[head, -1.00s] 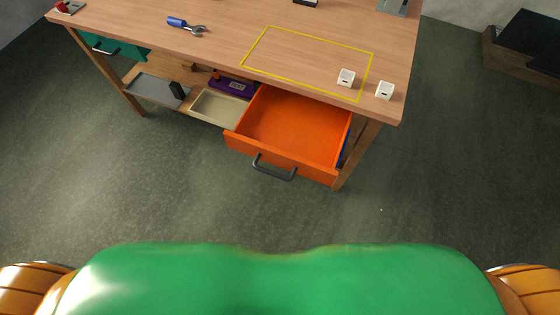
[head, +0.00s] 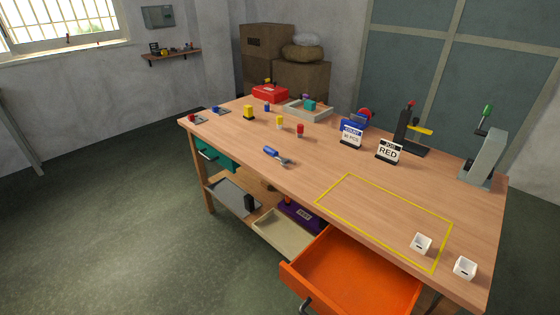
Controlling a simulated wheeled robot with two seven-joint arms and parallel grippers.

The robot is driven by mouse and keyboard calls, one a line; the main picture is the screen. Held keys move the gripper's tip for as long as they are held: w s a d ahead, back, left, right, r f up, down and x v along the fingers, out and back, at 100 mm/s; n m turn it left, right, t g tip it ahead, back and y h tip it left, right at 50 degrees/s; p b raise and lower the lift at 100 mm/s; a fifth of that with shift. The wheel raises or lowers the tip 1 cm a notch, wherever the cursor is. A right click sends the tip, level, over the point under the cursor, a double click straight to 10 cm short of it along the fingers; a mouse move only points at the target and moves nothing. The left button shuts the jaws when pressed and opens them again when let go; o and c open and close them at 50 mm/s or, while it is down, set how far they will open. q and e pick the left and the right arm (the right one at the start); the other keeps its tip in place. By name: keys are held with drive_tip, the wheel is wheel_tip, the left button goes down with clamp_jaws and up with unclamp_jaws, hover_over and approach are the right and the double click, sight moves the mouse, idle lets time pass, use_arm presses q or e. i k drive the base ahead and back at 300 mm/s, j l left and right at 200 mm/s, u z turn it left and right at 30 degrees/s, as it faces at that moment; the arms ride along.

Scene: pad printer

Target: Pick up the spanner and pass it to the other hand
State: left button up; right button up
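The spanner (head: 277,156) has a blue handle and a grey metal head. It lies flat on the wooden workbench (head: 240,145), near the front edge and left of the yellow outlined rectangle. Its handle points to the back left and its head to the front right. Nothing touches it. Neither of my grippers shows in the head view.
An open orange drawer (head: 352,276) juts out from the bench front. Two small white boxes (head: 421,243) (head: 464,268) stand at the right. Signs (head: 389,151), a grey press (head: 484,158) and a red box (head: 270,94) stand farther back. Bench around the spanner is clear.

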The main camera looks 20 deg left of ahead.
sight(268, 149)
drive_tip(key=i+j+z, duration=0.1)
drive_tip(key=i+j, duration=0.25)
drive_tip(key=j, duration=0.3)
drive_tip(key=i+j+z, duration=0.15)
drive_tip(key=j, duration=0.2)
drive_tip(key=i+j, duration=0.25)
drive_tip(key=i+j+z, duration=0.15)
drive_tip(key=j, duration=0.3)
